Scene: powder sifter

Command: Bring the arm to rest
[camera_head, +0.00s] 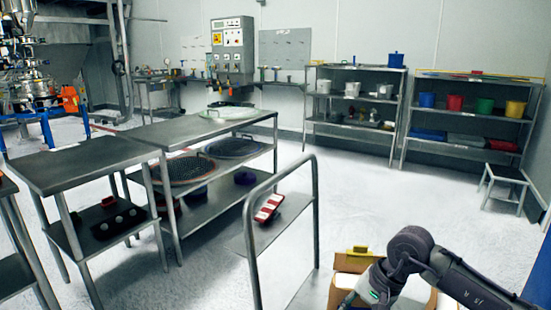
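My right arm comes in from the lower right and bends at a dark grey joint. Its wrist part reaches down to the bottom edge, over a cardboard box. I cannot see the fingers of my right gripper, nor whether it holds anything. My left arm and gripper are not in view. The cardboard box (350,264) has a yellow tag at its rim and is partly hidden by my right arm.
A metal cart frame with a tall handle (248,236) stands left of the box. Steel tables (85,164) with round sieves (186,168) stand at left. Shelves with coloured buckets (455,102) line the back wall. Open floor lies at centre right, near a step stool (505,173).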

